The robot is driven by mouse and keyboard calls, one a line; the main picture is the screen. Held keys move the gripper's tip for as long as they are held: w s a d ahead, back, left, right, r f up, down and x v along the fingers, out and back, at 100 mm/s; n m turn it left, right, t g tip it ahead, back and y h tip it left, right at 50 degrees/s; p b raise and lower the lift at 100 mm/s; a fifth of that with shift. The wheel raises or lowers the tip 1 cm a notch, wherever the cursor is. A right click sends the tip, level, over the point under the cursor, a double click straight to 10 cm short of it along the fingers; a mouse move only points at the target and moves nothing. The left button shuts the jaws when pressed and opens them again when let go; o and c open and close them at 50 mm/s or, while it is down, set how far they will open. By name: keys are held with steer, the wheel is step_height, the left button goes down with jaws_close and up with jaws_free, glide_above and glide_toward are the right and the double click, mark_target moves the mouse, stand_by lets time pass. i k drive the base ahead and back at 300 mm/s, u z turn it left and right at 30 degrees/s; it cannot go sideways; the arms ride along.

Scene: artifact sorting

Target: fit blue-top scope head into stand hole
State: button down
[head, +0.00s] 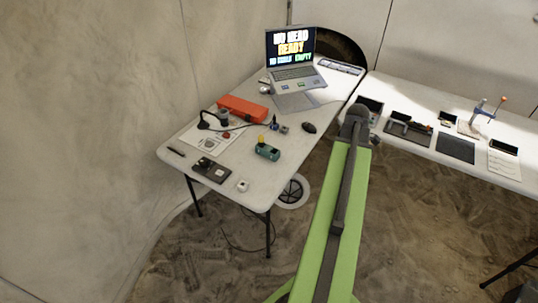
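My green arm reaches up from the bottom of the head view, and its dark end, with my gripper (356,124), is over the gap between the two tables. The fingers cannot be made out, nor whether they hold anything. A small dark-blue upright piece (274,125) stands on the left table; I cannot tell if it is the blue-top scope head. A small stand with a blue upright part (480,106) and an orange-topped rod is on the right table. No stand hole can be made out at this size.
The left table (225,187) holds a laptop (293,55), an orange case (242,108), a teal device (267,151), a black mouse (309,127) and a black box (209,170). The right table (425,95) holds dark trays and a dark mat (455,148). Sandy floor lies between the tables.

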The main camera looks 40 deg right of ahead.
mark_target(270, 152)
steer(key=u, duration=0.05)
steer(key=i, duration=1.15)
